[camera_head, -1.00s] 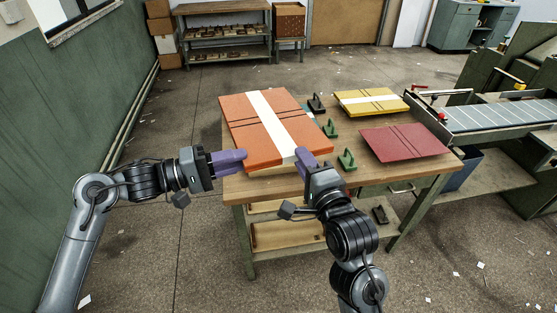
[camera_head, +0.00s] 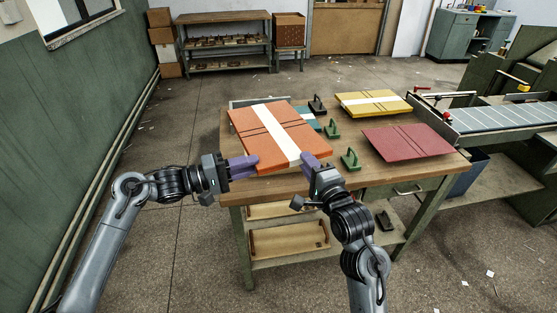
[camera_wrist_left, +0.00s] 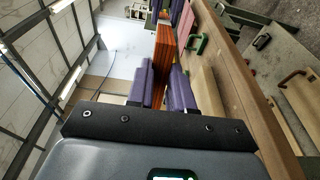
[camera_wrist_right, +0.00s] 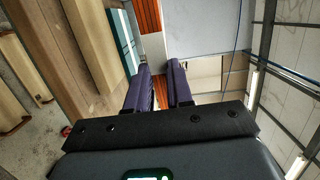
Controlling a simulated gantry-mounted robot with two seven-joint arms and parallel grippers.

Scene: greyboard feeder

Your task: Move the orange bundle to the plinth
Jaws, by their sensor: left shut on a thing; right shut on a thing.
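The orange bundle (camera_head: 252,127), a flat stack with a white band and dark straps, is over the left part of the wooden table. My left gripper (camera_head: 246,165) is shut on its near left edge; the bundle's orange side (camera_wrist_left: 166,55) shows between the purple fingers in the left wrist view. My right gripper (camera_head: 308,160) is shut on its near right edge, beside the white band; orange also shows in the right wrist view (camera_wrist_right: 147,15). The bundle looks raised, but its underside is hidden. I cannot clearly pick out the plinth.
A teal bundle (camera_head: 312,121) is partly hidden behind the orange one. Green clamp-like tools (camera_head: 350,159), a red bundle (camera_head: 408,142) and a yellow bundle (camera_head: 372,103) are on the table (camera_head: 390,175). A pale wooden block (camera_wrist_right: 85,40) shows in the right wrist view. A feeder machine (camera_head: 500,117) adjoins at right.

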